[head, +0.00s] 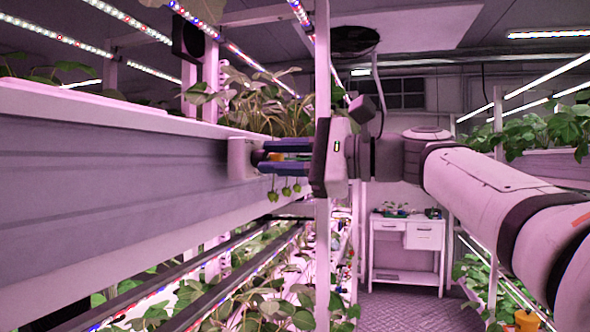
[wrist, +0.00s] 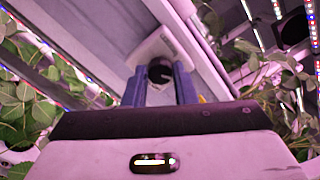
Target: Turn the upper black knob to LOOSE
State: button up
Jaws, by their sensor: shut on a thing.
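The black knob (wrist: 160,73) shows in the wrist view on a white mount (wrist: 160,47) at the rack's side. In the head view the knob (head: 258,156) is a small dark shape against the white mount (head: 240,158), at the end of the grey gutter. My gripper (head: 268,157) has blue fingers, one above the other in the head view. In the wrist view my gripper (wrist: 160,78) has one finger on each side of the knob and is shut on it. Much of the knob is hidden by the fingers. The knob's setting and any marking cannot be read. No second knob is visible.
The long grey gutter (head: 120,185) fills the left side, with plants (head: 270,105) above and several green berries (head: 285,190) hanging just below my gripper. A white post (head: 322,250) stands close to my wrist. A white table (head: 405,245) stands behind, beyond open floor (head: 410,312).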

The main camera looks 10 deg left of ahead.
jog(key=n+b, duration=0.3)
jog(key=n, duration=0.2)
jog(key=shift+n, duration=0.3)
jog(key=shift+s+n+b, duration=0.1)
jog(key=shift+n+b, duration=0.85)
jog(key=shift+n, duration=0.55)
jog(key=shift+r+n, duration=0.1)
jog(key=shift+n, duration=0.2)
jog(key=o, duration=0.6)
jog(key=shift+a, duration=0.1)
jog(key=shift+o, duration=1.4)
jog(key=shift+a, duration=0.25)
jog(key=shift+o, duration=0.5)
jog(key=shift+d, duration=0.15)
jog(key=shift+f, duration=0.2)
